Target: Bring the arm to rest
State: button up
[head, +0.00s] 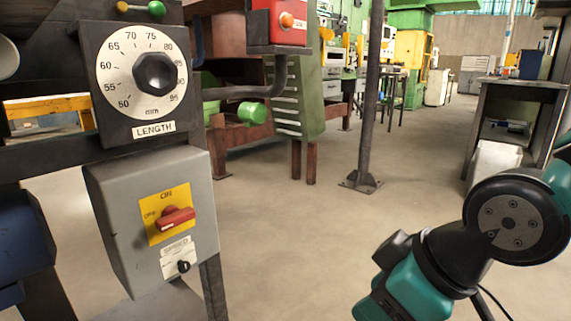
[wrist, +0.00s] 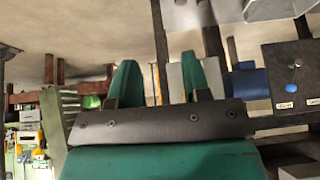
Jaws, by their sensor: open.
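My gripper (wrist: 158,68) shows in the wrist view as two green fingers standing apart on a dark plate, with nothing between them. My teal and black arm (head: 415,275) is at the lower right of the head view, bent and apart from the control panels at the left. The gripper's fingers cannot be made out in the head view.
At the left stand a LENGTH dial (head: 155,74) and a grey switch box (head: 130,215) with a red rotary switch (head: 176,218). A red button box (head: 280,22) is above. A dark post (head: 368,100) stands mid-view. A workbench (head: 515,90) is at right. Open floor lies between.

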jog(key=s+d+r+m+g+p, duration=0.3)
jog(key=s+d+r+g, duration=0.15)
jog(key=s, duration=0.25)
notch_tip(320, 180, up, 37)
jog(key=p, duration=3.6)
jog(key=shift+w+a+t+h, duration=0.3)
jog(key=shift+a+t, duration=0.05)
